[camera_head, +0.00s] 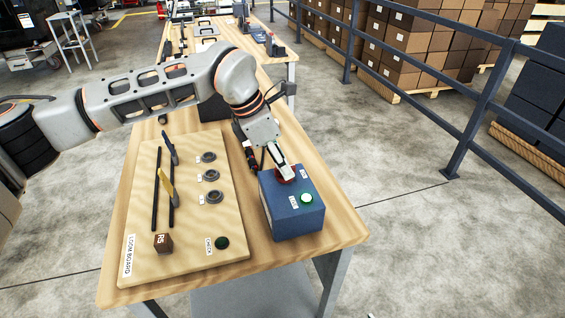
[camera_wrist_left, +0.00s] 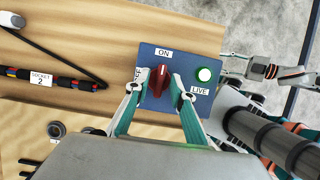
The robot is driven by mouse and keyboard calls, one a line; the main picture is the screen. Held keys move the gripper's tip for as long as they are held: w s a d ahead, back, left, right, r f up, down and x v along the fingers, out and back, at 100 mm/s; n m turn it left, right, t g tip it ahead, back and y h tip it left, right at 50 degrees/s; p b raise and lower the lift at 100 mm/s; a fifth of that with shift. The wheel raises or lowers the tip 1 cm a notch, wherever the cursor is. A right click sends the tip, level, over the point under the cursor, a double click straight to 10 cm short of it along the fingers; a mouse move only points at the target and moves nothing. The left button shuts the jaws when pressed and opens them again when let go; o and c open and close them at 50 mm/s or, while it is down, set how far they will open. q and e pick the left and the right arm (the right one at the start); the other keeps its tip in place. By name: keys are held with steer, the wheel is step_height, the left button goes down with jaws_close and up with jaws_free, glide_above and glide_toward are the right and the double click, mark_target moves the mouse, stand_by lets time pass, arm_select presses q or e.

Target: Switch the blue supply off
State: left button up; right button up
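The blue supply is a blue box (camera_head: 292,215) on the right side of the table. Its red knob (camera_wrist_left: 161,82) has its long axis towards the ON label (camera_wrist_left: 164,53) in the left wrist view. A green lamp (camera_wrist_left: 204,74) glows above the LIVE label. My left gripper (camera_wrist_left: 159,80) is open, pointing down, with one finger on each side of the knob; the left finger partly covers another label. In the head view the left gripper (camera_head: 286,173) hides much of the knob. Parts that look like my right arm (camera_wrist_left: 285,75) show at the right of the wrist view.
The loom board (camera_head: 205,250) lies left of the box, with several grey sockets, black cables, upright pegs, a brown block (camera_head: 163,243) and a dark green CHECK button (camera_head: 222,242). A railing (camera_head: 470,125) stands to the right of the table.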

arm_select(q)
jaws_close()
steer(key=shift+n, duration=0.4)
steer(key=n, duration=0.2)
steer(key=n+t+y+b, duration=0.1)
steer(key=shift+s+d+n+t, duration=0.1)
steer(key=shift+s+n+t, duration=0.05)
steer(key=shift+n+t, duration=0.2)
steer(key=n, duration=0.2)
steer(key=n+t+y+b, duration=0.1)
steer(key=n, duration=0.2)
steer(key=shift+d+n+y+b, duration=0.15)
steer(key=shift+n+y+b, duration=0.15)
steer(key=shift+n, duration=0.05)
steer(key=shift+n+y, duration=0.3)
steer(key=shift+n, duration=0.5)
steer(key=n+y, duration=0.1)
steer(key=n, duration=0.1)
steer(key=shift+d+n+t+b, duration=0.1)
steer(key=shift+n+t+b, duration=0.15)
steer(key=shift+n+b, duration=0.05)
steer(key=shift+n+y, duration=0.7)
steer(key=shift+n, duration=1)
